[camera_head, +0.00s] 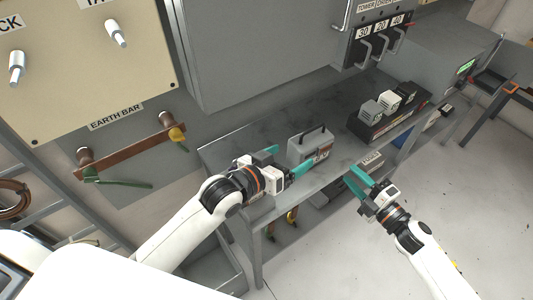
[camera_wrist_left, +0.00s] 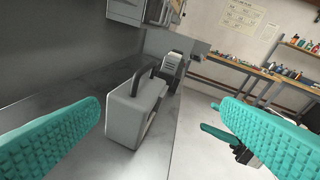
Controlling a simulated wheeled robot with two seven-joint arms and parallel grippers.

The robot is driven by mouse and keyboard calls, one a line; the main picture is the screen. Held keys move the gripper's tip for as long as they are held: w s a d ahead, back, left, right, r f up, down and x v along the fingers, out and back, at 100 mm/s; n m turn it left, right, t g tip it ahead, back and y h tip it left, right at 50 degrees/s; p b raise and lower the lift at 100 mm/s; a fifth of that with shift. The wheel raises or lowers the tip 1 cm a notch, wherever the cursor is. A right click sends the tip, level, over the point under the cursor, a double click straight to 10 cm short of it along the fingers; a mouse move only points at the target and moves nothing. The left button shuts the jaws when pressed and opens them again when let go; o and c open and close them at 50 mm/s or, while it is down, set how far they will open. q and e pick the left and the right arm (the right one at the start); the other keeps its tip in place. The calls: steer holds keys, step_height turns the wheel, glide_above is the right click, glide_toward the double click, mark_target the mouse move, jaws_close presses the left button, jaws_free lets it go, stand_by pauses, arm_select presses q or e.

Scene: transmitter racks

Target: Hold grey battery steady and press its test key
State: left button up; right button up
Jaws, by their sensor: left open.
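The grey battery (camera_head: 309,146), a box with a dark top handle, stands upright on the grey bench. Its labelled front shows small red and dark marks; I cannot make out the test key. My left gripper (camera_head: 287,161) is open at the battery's near left end. In the left wrist view the battery (camera_wrist_left: 133,112) stands ahead between the two spread teal fingers, with no visible contact. My right gripper (camera_head: 352,176) is in front of the bench edge, right of the battery and apart from it. Its teal fingers lie close together, and their gap is unclear.
A dark tray (camera_head: 372,134) with several small blocks stands further right on the bench (camera_head: 270,208). A grey cabinet (camera_head: 255,50) rises behind. A grey box (camera_head: 372,160) sits below the bench top near my right gripper.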

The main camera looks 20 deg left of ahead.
mark_target(300, 142)
arm_select(q)
steer(key=a+m+g, duration=0.1)
steer(key=a+m, duration=0.2)
steer(key=a, duration=0.1)
steer(key=shift+y, duration=0.3)
steer(key=x, duration=1)
steer(key=shift+w+d+f, duration=0.2)
steer(key=shift+w+d, duration=0.05)
steer(key=shift+d, duration=0.05)
steer(key=shift+c, duration=0.2)
steer(key=c, duration=1.7)
steer(key=shift+g, duration=0.3)
steer(key=shift+f, duration=0.1)
arm_select(e)
jaws_close()
